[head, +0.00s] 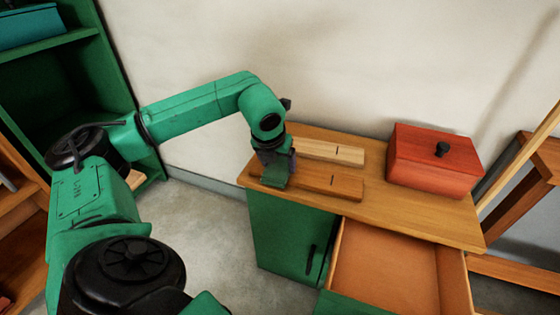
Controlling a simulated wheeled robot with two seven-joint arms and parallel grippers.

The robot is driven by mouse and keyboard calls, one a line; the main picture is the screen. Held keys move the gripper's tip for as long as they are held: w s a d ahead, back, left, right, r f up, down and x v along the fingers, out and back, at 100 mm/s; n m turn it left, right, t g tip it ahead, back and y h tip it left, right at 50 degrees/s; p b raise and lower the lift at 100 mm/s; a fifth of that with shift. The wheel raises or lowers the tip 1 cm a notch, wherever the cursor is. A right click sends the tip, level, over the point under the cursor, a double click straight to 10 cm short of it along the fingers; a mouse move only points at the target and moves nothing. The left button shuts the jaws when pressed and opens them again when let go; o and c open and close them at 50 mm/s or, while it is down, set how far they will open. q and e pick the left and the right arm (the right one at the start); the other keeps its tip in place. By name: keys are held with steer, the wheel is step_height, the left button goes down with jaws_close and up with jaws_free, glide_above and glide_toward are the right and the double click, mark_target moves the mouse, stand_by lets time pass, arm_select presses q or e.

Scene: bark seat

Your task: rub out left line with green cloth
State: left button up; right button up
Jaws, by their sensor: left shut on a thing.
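My left gripper (277,160) points down over the left end of the cabinet top, shut on the green cloth (274,179). The cloth is at the left end of a brown wooden board (312,182); I cannot tell whether it presses on it. A short dark line (332,181) crosses this board to the right of the cloth. A paler board (318,147) lies behind it, with another short dark line (337,150). The left ends of both boards are partly hidden by my gripper, so any mark there is covered. My right gripper is out of view.
A red box (418,164) with a black knob (442,149) stands at the right of the wooden cabinet top (400,208). An open drawer (385,270) juts out below the front edge. Green shelves (60,50) stand at the left. A wall rises behind.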

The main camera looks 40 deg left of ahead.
mark_target(282, 159)
arm_select(q)
steer(key=shift+w+a, duration=0.1)
steer(key=shift+w, duration=0.2)
steer(key=shift+w+a+p, duration=0.25)
steer(key=shift+w+p, duration=0.1)
steer(key=shift+w, duration=0.2)
steer(key=shift+w+a+p, duration=0.2)
steer(key=shift+w+p, duration=0.1)
steer(key=shift+w, duration=0.25)
steer(key=shift+s+d+f+b, duration=0.1)
steer(key=shift+s+f+b, duration=0.05)
steer(key=shift+s+b, duration=0.25)
steer(key=shift+s+d+f+b, duration=0.15)
steer(key=shift+s+b, duration=0.1)
steer(key=shift+s, duration=0.15)
steer(key=shift+s+d+r+b, duration=0.1)
steer(key=shift+s+d+b, duration=0.1)
steer(key=shift+s, duration=0.15)
steer(key=shift+s+d, duration=0.15)
steer(key=shift+s, duration=0.2)
step_height(282, 159, up, 6)
steer(key=p, duration=0.4)
steer(key=shift+p, duration=0.4)
steer(key=shift+w, duration=0.1)
